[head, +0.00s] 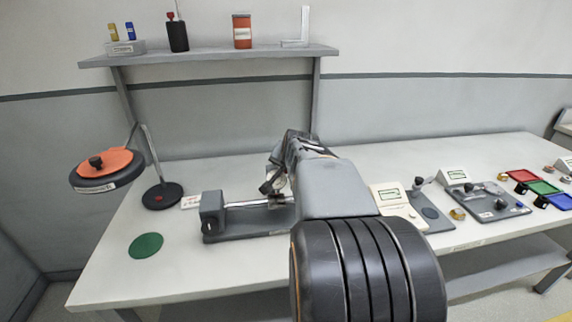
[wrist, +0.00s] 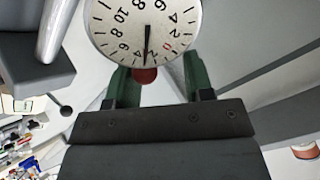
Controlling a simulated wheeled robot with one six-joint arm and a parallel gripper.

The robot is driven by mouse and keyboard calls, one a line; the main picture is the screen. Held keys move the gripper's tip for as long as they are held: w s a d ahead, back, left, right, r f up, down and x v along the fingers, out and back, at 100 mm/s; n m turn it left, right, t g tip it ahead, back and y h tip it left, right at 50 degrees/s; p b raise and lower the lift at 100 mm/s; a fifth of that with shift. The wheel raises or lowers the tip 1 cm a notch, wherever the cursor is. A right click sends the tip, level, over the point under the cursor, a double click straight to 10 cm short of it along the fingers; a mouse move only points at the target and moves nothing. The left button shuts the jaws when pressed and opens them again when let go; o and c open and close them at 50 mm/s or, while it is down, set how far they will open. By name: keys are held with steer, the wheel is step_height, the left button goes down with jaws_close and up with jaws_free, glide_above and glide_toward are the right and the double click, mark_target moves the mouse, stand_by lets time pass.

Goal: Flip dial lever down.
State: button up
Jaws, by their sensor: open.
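A white round dial gauge (wrist: 143,28) with black numbers and a black needle fills the top middle of the wrist view and appears upside down. My gripper (wrist: 158,76) is open, its two green fingers on either side of a small red part (wrist: 145,75) at the dial's edge. I cannot tell whether the fingers touch it. No lever on the dial can be made out clearly. In the head view the dial is mostly hidden by my arm, beside a grey bench fixture (head: 211,214) with a metal rod.
A black stand (head: 161,196) and a green disc (head: 146,245) are to the left on the white table. A grey plate with knobs (head: 487,202) and coloured trays (head: 522,177) are to the right. A shelf (head: 210,57) stands behind. The front left of the table is clear.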

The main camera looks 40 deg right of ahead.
steer(key=p+v, duration=0.1)
steer(key=v, duration=1.3)
steer(key=shift+w+f, duration=0.1)
